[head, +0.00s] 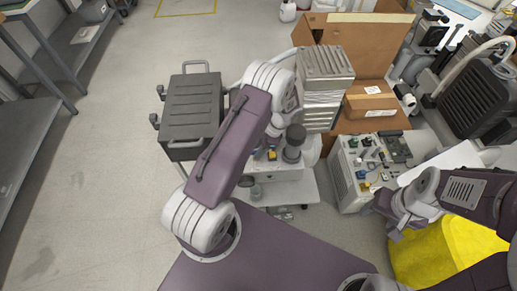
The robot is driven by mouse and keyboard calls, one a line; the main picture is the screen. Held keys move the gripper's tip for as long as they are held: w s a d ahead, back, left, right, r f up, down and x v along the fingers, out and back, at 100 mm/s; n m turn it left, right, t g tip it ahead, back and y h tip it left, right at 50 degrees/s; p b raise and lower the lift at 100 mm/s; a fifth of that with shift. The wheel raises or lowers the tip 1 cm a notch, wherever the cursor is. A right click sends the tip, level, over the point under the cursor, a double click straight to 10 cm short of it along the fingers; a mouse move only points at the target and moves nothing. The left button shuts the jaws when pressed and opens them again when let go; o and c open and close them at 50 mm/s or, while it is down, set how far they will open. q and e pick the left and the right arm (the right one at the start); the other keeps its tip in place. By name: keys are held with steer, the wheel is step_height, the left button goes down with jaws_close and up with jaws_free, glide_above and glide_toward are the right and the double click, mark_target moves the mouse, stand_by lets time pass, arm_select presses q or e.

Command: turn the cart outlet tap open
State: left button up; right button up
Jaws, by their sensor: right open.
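A low white cart (285,190) stands just ahead of my base, with a dark cylinder (293,143) on top. A small yellow part (272,155) shows on the cart beside the cylinder; it may be the outlet tap, but its handle position is too small to tell. My left arm reaches over the cart and hides part of it. The left gripper is mostly hidden behind its own arm, and its jaws cannot be made out. My right gripper (385,220) is open and empty at the right, below a grey unit, away from the cart.
The grey unit (346,178) carries green, blue and yellow fittings. A dark wheeled cart (191,105) stands left, cardboard boxes (370,45) behind, and a yellow bin (430,258) sits under my right arm. A shelf (30,140) lines the left; floor between is clear.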

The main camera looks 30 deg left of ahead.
arm_select(q)
jaws_close()
steer(key=n, duration=0.1)
steer(key=n+h, duration=0.1)
steer(key=n, duration=0.1)
steer(key=shift+w+a+g+p, duration=0.15)
steer(key=shift+g+p, duration=0.15)
steer(key=shift+g, duration=0.1)
steer(key=n, duration=0.2)
steer(key=n+g+h, duration=0.1)
steer(key=n, duration=0.1)
steer(key=shift+w+a+n, duration=0.1)
steer(key=shift+a+n, duration=0.1)
steer(key=shift+n, duration=0.1)
steer(key=n+h, duration=0.1)
steer(key=n, duration=0.2)
steer(key=n+h, duration=0.1)
steer(key=n, duration=0.1)
steer(key=shift+a+h, duration=0.25)
steer(key=shift+h, duration=0.05)
steer(key=shift+a+n+h+p, duration=0.2)
steer(key=shift+n+h+p, duration=0.45)
steer(key=shift+n, duration=1.85)
steer(key=shift+n+t+h, duration=0.25)
steer(key=shift+n+t, duration=0.05)
